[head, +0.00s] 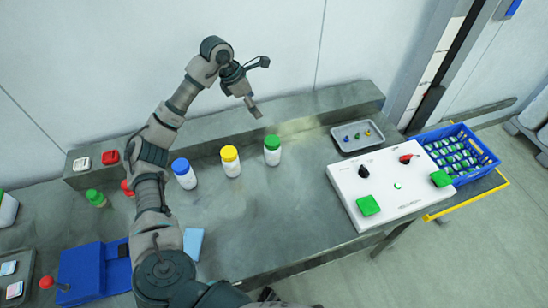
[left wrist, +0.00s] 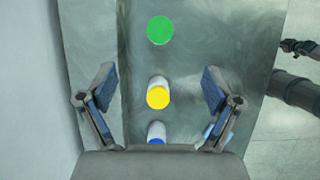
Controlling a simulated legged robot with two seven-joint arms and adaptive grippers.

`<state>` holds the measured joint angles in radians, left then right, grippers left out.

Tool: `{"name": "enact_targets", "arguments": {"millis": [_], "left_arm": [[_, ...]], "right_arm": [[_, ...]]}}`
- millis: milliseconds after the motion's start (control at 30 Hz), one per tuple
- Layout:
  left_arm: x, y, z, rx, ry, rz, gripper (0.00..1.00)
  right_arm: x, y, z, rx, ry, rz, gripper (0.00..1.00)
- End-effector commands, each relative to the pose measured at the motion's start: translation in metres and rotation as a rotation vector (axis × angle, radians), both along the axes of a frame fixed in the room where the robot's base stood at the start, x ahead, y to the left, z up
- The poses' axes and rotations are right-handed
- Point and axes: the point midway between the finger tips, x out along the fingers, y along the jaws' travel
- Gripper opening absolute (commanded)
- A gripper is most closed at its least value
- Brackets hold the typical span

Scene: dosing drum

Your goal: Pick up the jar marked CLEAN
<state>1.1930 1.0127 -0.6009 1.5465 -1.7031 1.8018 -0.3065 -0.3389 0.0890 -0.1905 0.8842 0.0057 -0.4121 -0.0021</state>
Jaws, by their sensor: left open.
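Three white jars stand upright in a row on the grey bench: a blue-lidded jar (head: 185,174), a yellow-lidded jar (head: 231,162) and a green-lidded jar (head: 272,151). I cannot read a CLEAN mark on any of them. My left gripper (head: 258,88) is open and empty, raised above the row. In the left wrist view the yellow-lidded jar (left wrist: 158,97) shows below and between the open fingers, apart from them. The green lid (left wrist: 160,30) is beyond it, and the blue lid (left wrist: 156,140) is partly hidden by the gripper body. What seems my right gripper (left wrist: 300,47) is at the right edge, small and unclear.
A white panel (head: 345,190) with knobs and green buttons stands right of the jars. A small grey tray (head: 345,149) and a blue crate (head: 490,172) of bottles are beyond it. A raised ledge (head: 310,104) runs behind. Small green- and red-topped containers stand left, by my arm.

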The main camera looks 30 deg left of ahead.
Motion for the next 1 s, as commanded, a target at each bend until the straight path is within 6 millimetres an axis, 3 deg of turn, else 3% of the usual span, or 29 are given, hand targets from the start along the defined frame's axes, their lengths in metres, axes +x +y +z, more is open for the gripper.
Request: {"name": "enact_targets", "arguments": {"millis": [33, 167, 367, 733, 1000], "left_arm": [[0.000, 0.002, -0.018, -0.001, 0.005, 0.002, 0.90], [0.000, 0.003, -0.036, -0.001, 0.009, 0.001, 0.90], [0.005, -0.002, -0.057, -0.002, 0.013, 0.000, 0.90], [0.029, -0.026, -0.132, 0.002, 0.013, -0.001, 0.90], [0.036, -0.028, -0.154, -0.001, 0.009, 0.001, 0.90]], "right_arm": [[0.004, 0.003, -0.011, 0.001, -0.002, -0.001, 0.00], [0.014, 0.006, -0.018, 0.002, -0.003, -0.003, 0.00], [0.022, 0.007, -0.015, 0.002, -0.006, -0.004, 0.00], [0.024, 0.006, -0.014, 0.005, -0.006, -0.005, 0.00], [0.023, 0.007, -0.014, 0.002, -0.006, -0.004, 0.00]]}}
